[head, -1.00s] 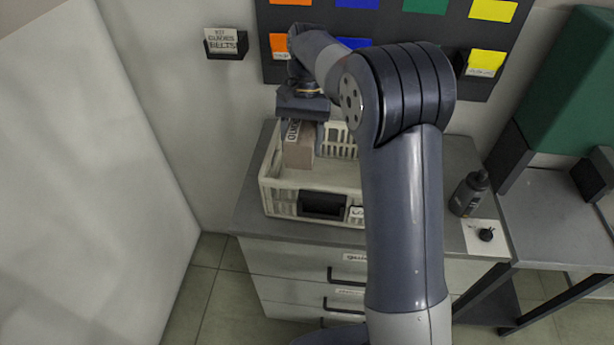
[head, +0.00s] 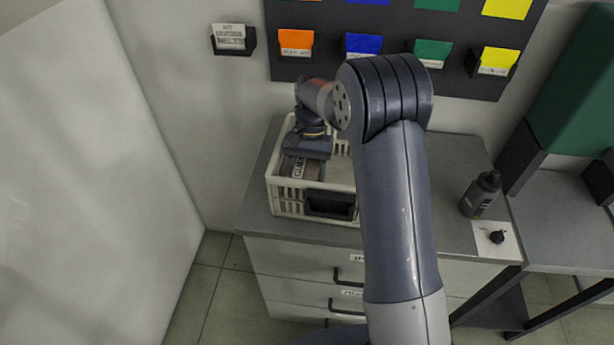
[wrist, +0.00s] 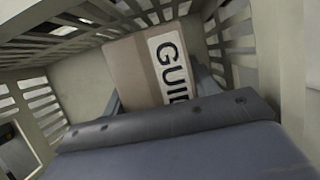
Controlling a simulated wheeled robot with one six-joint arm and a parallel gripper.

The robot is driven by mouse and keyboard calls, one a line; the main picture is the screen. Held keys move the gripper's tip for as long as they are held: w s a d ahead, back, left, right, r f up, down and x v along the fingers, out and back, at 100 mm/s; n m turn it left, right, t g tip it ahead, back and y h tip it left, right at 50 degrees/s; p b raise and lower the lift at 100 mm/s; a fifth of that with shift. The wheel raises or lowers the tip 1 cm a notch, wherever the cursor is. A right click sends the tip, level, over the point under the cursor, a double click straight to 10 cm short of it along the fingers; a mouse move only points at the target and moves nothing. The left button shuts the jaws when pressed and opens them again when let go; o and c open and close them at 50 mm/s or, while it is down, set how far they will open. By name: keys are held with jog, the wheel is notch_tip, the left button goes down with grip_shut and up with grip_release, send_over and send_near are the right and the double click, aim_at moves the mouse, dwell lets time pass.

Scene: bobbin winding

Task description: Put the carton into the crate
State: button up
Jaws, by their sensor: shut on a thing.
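The carton (wrist: 140,72) is brown with a white label that reads "GUI" and more that is cut off. It fills the middle of the wrist view between the two fingers. In the head view the carton (head: 301,170) shows only partly, below my gripper (head: 306,165). My gripper is shut on the carton and is inside the cream slatted crate (head: 290,206), in its left part. The crate's slatted walls (wrist: 236,48) surround the carton in the wrist view. Whether the carton touches the crate floor is hidden.
The crate stands on a grey-topped drawer cabinet (head: 253,205). A dark bottle (head: 481,194) and a small black knob on a white card (head: 496,238) stand to the right. A board with coloured card holders (head: 390,60) hangs on the wall behind. The cabinet top between crate and bottle is partly behind my arm.

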jog(key=shift+f, duration=1.2)
jog(key=shift+f, duration=0.1)
jog(key=o, duration=1.1)
jog(key=shift+c, duration=0.2)
jog(key=b+v, duration=0.1)
jog(key=v, duration=1.2)
jog(key=shift+s, duration=0.1)
